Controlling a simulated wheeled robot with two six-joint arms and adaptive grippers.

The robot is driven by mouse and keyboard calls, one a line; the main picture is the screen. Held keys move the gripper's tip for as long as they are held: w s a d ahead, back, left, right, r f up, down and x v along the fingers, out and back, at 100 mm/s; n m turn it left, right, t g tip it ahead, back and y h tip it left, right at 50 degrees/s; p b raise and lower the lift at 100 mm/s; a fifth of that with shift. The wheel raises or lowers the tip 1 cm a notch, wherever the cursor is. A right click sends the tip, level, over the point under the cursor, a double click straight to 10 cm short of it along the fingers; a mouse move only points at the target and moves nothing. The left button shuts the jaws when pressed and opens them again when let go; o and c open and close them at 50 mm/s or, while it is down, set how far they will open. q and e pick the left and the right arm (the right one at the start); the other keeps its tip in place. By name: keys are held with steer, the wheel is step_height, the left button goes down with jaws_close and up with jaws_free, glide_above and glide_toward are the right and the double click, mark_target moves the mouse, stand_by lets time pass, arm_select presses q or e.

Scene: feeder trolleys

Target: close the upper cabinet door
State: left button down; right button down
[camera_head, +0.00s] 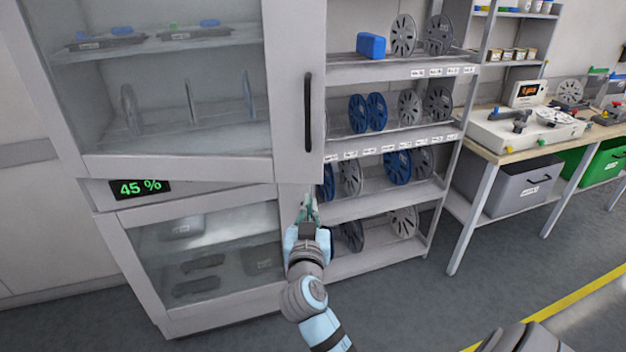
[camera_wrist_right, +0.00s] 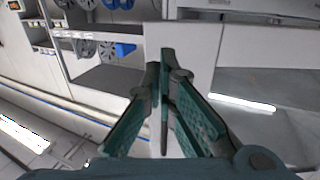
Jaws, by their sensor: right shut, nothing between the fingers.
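The upper cabinet door (camera_head: 290,60) has a pale grey frame, a glass pane and a dark vertical handle (camera_head: 308,112) near its right edge. It stands ajar: its right edge reaches past the lower door and in front of the open rack. My right gripper (camera_head: 308,208) is just below the door's lower right corner in the head view, shut and empty. In the right wrist view its green fingers (camera_wrist_right: 166,58) meet in front of a pale panel. A dark bar between the finger linkages looks like the handle; I cannot tell whether anything touches. My left gripper is out of view.
The lower cabinet door (camera_head: 215,300) looks closed, below a 45 % display (camera_head: 140,188). An open rack (camera_head: 400,72) with several reels stands right of the cabinet. Further right is a workbench (camera_head: 490,148) with a grey bin (camera_head: 520,188) below. The floor in front is clear.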

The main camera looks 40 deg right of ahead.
mark_target(313, 176)
steer(key=p+x, duration=0.1)
steer(key=x, duration=0.8)
steer(key=shift+w+d, duration=0.4)
